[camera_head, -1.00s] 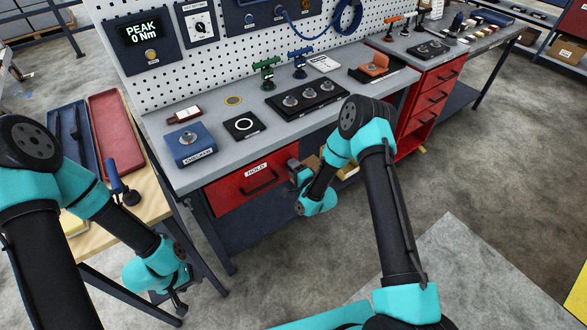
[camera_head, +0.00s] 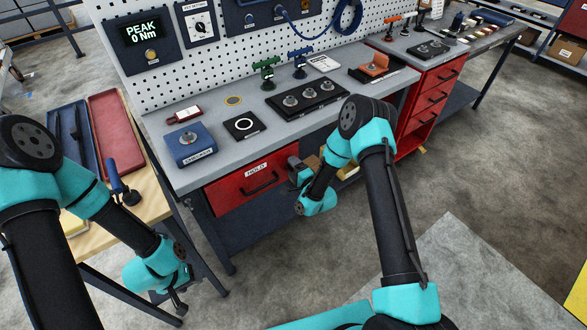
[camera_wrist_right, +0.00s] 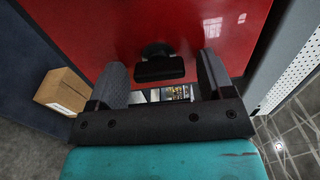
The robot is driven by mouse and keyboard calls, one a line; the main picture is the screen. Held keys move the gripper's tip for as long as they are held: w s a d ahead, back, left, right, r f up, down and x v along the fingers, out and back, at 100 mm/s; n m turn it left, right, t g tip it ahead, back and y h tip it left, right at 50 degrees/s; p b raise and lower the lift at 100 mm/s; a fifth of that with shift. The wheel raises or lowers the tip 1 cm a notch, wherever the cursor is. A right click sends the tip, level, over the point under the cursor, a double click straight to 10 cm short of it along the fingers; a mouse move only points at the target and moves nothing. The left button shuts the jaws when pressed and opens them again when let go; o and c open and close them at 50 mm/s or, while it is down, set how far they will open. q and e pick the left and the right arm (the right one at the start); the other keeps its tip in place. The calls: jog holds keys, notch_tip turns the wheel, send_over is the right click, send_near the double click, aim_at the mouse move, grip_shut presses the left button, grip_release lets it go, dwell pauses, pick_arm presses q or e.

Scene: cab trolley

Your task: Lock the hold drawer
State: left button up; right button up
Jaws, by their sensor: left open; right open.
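The red hold drawer (camera_head: 225,193), with a HOLD label and a black handle (camera_head: 262,184), sits under the bench and looks closed. My right gripper (camera_head: 293,164) is at the right end of the drawer front. In the right wrist view, a black knob-like part (camera_wrist_right: 158,66) on the red front (camera_wrist_right: 130,25) lies between the open fingers of my right gripper (camera_wrist_right: 162,80). The fingers stand apart on either side of it; contact cannot be told. In the head view my right arm hides this part. My left gripper (camera_head: 180,304) hangs open and empty low at the left.
The grey bench (camera_head: 210,100) carries a blue checker box (camera_head: 188,146) and other fixtures. A wooden side table (camera_head: 110,232) with trays and a blue-handled tool (camera_head: 117,180) stands left. A cardboard box (camera_wrist_right: 62,90) is beside the right gripper.

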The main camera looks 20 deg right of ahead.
jog(key=v, duration=1.7)
jog(key=shift+s, duration=0.15)
jog(key=s+a+f+n+g+h, duration=0.1)
jog(key=s+n+g, duration=0.5)
jog(key=s+g, duration=0.2)
jog(key=s+a+f+n+g+h, duration=0.1)
jog(key=s+f+n+g, duration=0.1)
jog(key=s+n+g, duration=0.4)
jog(key=shift+s+a+f+g, duration=0.35)
jog(key=shift+s+a+g, duration=0.05)
jog(key=shift+s+g, duration=0.7)
